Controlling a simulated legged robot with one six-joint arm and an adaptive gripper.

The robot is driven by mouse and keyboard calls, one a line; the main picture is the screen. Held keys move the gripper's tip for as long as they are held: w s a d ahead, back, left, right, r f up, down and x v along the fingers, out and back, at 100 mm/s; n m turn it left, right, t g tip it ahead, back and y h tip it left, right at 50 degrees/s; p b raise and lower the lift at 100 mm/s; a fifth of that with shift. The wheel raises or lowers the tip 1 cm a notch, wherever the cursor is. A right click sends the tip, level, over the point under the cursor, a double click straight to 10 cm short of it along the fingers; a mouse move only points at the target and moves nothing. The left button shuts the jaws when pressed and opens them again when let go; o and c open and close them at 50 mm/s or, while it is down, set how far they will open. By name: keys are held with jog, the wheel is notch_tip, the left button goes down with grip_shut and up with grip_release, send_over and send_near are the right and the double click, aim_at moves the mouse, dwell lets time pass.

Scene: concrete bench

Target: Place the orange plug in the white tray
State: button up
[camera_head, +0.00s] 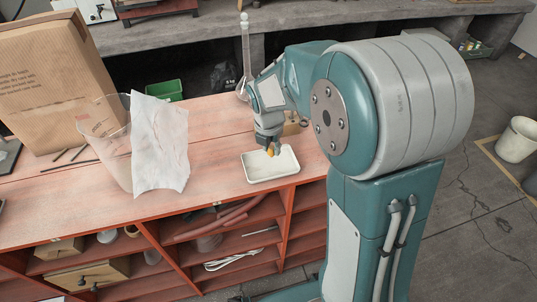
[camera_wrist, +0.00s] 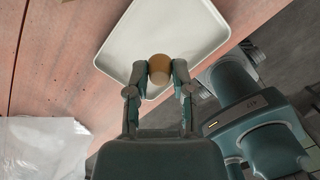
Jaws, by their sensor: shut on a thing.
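The orange plug (camera_wrist: 160,68) is a small round orange-brown piece between my two fingertips in the wrist view. My gripper (camera_wrist: 159,76) is shut on it. The white tray (camera_wrist: 137,30) is shallow with rounded corners and lies beneath the plug in that view. In the head view the white tray (camera_head: 256,175) lies near the front edge of the reddish bench. My gripper (camera_head: 271,148) points down over the tray there, and a bit of the orange plug (camera_head: 271,152) shows at its tips. I cannot tell whether the plug touches the tray floor.
A clear container with a white cloth (camera_head: 160,145) stands left of the tray. A large brown paper bag (camera_head: 50,80) is behind it. A tall glass piece (camera_head: 246,60) stands behind my gripper. Open red shelves (camera_head: 215,235) lie below the bench edge. Bare bench top separates cloth and tray.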

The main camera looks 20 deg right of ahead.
aim_at(270, 153)
jog(key=shift+w+f, duration=0.2)
jog(key=shift+f, duration=0.2)
notch_tip(270, 153, down, 3)
jog(key=shift+d+r, duration=0.1)
jog(key=shift+r, duration=0.1)
jog(key=shift+f, duration=0.2)
jog(key=shift+a, duration=0.5)
jog(key=o, duration=0.7)
jog(key=shift+d, duration=0.1)
jog(key=shift+c, duration=0.2)
jog(key=shift+o, duration=0.3)
jog(key=shift+d, duration=0.25)
